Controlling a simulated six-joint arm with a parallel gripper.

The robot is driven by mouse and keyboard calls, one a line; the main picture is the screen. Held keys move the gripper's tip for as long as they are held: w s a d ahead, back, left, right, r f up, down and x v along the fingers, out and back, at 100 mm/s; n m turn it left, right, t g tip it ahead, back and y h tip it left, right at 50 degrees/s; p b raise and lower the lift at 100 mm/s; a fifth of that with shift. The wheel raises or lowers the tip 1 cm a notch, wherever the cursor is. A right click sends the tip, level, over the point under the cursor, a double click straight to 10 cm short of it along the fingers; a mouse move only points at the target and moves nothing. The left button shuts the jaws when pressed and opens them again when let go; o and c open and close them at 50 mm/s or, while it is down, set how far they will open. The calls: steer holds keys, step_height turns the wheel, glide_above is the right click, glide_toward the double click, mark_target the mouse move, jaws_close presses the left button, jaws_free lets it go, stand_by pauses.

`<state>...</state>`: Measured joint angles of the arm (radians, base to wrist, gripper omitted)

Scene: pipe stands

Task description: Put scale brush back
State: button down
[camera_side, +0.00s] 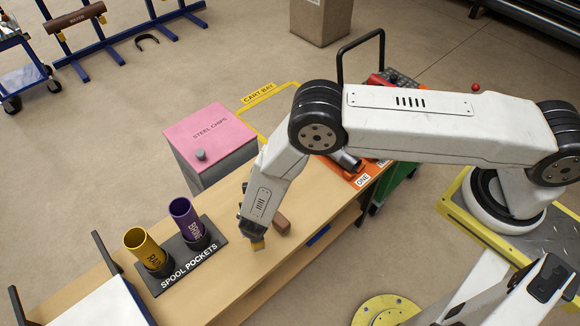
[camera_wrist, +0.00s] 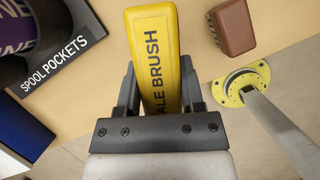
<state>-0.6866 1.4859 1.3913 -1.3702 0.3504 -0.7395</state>
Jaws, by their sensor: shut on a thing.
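The scale brush (camera_wrist: 150,30) has a yellow handle with dark lettering and fills the middle of the wrist view. My gripper (camera_wrist: 159,88) is shut on it, with one dark finger on each side of the handle. In the side view my gripper (camera_side: 252,229) points down over the wooden bench, and a small yellow part of the brush (camera_side: 258,244) shows below it. I cannot tell whether the brush touches the bench. The underside of the brush is hidden.
The black spool pockets base (camera_side: 205,258) holds a yellow tube (camera_side: 146,247) and a purple tube (camera_side: 186,218) to the left. A pink-lidded steel chips bin (camera_side: 210,135) stands behind the bench (camera_side: 247,280).

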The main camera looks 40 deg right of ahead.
steer(key=shift+f, duration=3.2)
steer(key=shift+f, duration=0.25)
steer(key=c, duration=0.6)
jaws_free()
steer(key=o, duration=0.6)
steer(key=shift+r, duration=0.15)
steer(key=shift+v, duration=3.35)
